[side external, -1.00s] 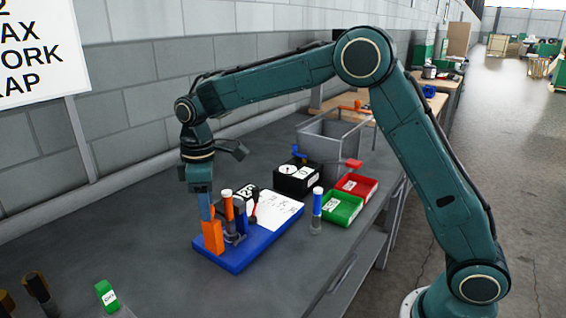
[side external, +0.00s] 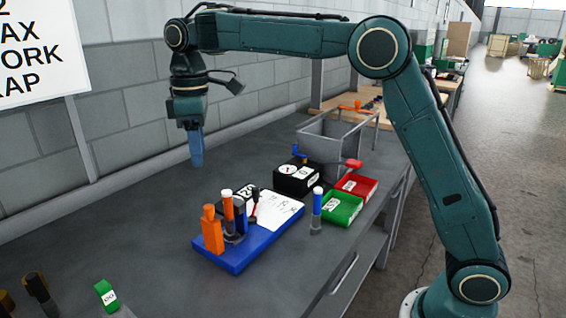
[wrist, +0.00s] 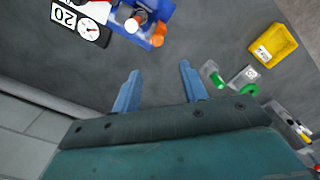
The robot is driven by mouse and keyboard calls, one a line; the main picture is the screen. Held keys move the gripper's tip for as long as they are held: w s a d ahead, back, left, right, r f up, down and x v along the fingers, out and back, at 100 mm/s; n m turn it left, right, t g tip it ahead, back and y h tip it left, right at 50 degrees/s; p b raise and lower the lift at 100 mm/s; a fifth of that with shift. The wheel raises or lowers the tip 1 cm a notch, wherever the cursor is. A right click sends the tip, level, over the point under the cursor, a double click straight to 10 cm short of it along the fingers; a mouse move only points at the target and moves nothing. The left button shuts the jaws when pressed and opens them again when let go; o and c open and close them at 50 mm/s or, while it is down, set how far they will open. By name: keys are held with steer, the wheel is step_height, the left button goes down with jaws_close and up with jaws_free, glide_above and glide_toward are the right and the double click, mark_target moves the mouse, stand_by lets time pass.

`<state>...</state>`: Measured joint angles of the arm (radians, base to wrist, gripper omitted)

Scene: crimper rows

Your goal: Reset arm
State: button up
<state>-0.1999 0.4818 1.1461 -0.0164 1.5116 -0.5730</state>
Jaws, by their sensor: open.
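My gripper (side external: 196,150) hangs in the air above the bench, pointing down, near the wall side and behind the blue board. In the wrist view its two blue fingers (wrist: 160,90) are spread apart with nothing between them. The blue board (side external: 234,262) lies on the bench below and to the right of it. An orange block (side external: 212,234) stands on the board's left end, apart from my fingers. Beside it stands a white-capped orange tube (side external: 228,208) in a dark holder.
A grey bin (side external: 330,140) stands behind. The wrist view shows a yellow bin (wrist: 273,47). The wall is close behind my gripper.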

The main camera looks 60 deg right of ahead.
steer(key=shift+r, duration=0.25)
steer(key=s+d+r+m+t, duration=0.2)
steer(key=s+d, duration=0.1)
steer(key=s, duration=0.5)
steer(key=s+d+r+m+t, duration=0.1)
steer(key=s+d+r+m, duration=0.2)
steer(key=s, duration=0.6)
steer(key=s+d+f+m+t, duration=0.1)
steer(key=s+d+f+m, duration=0.1)
steer(key=s+f, duration=0.2)
steer(key=s+d+f+m+t, duration=0.1)
steer(key=s+f, duration=0.4)
steer(key=s, duration=0.6)
steer(key=shift+d+f+m+t, duration=0.15)
steer(key=shift+d+m+t, duration=0.15)
steer(key=shift+d+m, duration=0.25)
